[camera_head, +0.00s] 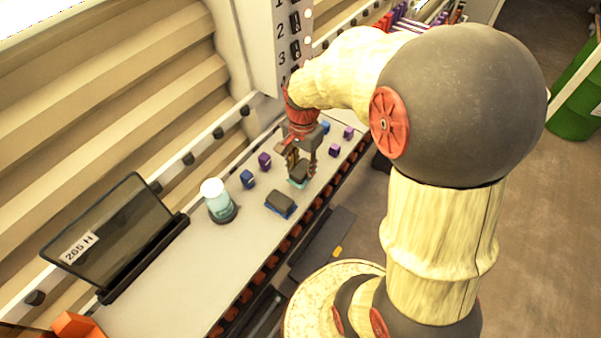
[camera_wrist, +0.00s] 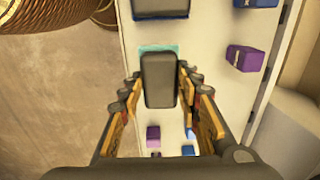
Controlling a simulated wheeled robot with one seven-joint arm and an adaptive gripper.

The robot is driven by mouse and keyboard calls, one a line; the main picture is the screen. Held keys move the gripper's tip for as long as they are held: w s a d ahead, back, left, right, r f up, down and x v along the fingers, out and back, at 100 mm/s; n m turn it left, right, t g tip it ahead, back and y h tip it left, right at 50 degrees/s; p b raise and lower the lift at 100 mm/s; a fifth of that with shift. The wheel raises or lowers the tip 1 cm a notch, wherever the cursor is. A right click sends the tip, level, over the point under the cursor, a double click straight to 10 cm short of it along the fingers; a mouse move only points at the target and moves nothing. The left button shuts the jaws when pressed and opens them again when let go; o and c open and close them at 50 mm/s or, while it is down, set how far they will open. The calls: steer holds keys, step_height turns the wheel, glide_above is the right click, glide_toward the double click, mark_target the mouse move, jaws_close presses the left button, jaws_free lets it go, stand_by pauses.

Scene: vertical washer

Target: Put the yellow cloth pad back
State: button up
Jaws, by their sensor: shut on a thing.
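My gripper (camera_head: 300,165) points down over the narrow bench, its fingers shut on a dark grey oblong pad (camera_head: 299,173). In the wrist view the pad (camera_wrist: 159,80) lies lengthwise between the two fingers (camera_wrist: 160,76). It looks dark grey, and I see no yellow on it. A teal patch (camera_wrist: 146,49) shows on the bench under or behind its far end; I cannot tell whether the pad touches it. A second dark pad on a blue base (camera_head: 281,205) lies nearby, and it also shows at the wrist view's top edge (camera_wrist: 160,9).
A lidded jar (camera_head: 217,200) and a dark tilted panel labelled "265 N" (camera_head: 115,235) stand to the left. Small purple blocks (camera_head: 264,160) and blue blocks (camera_head: 247,179) lie near the pads. A numbered white post (camera_head: 285,45) rises behind. A small yellow patch (camera_head: 338,252) shows below the bench.

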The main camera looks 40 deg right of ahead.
mark_target(301, 174)
steer(key=shift+w+f, duration=0.25)
steer(key=shift+f, duration=1.65)
steer(key=shift+f, duration=0.2)
steer(key=o, duration=1.2)
steer(key=shift+r, duration=0.1)
